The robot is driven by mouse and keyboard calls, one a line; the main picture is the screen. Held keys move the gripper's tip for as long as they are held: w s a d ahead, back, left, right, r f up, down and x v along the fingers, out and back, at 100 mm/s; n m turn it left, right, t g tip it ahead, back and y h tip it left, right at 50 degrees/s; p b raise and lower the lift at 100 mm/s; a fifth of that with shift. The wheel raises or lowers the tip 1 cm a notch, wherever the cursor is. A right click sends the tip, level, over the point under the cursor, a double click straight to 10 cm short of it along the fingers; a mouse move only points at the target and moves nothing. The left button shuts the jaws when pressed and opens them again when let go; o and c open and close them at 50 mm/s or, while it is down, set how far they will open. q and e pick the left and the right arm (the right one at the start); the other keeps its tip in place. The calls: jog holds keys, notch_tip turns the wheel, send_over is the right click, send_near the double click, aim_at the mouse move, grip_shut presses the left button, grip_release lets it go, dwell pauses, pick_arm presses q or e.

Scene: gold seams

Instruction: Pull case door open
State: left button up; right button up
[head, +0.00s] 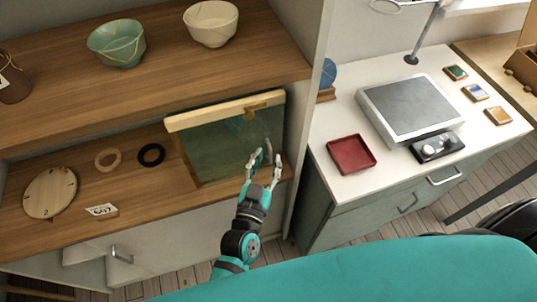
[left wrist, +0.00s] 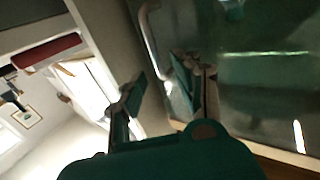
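The display case (head: 225,112) stands on the lower wooden shelf, with a pale wood top edge and a greenish glass door (head: 215,150). The door looks shut. A pale curved handle (left wrist: 149,35) shows on the door's side in the left wrist view. My left gripper (head: 266,163) is at the right front of the case, fingers up toward the handle side. Its two fingers (left wrist: 168,95) are spread and hold nothing. The handle lies beyond the fingertips in the wrist view. I cannot tell whether a finger touches the door. My right gripper is out of view.
A green bowl (head: 117,43) and a cream bowl (head: 211,22) stand on the upper shelf. A round wooden disc (head: 50,192), rings and a number card (head: 102,210) lie left of the case. A white upright panel (head: 305,120) is close on the right, before a red tray (head: 351,154).

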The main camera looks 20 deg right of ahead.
pick_arm(q)
jog(key=shift+x, duration=0.75)
grip_shut()
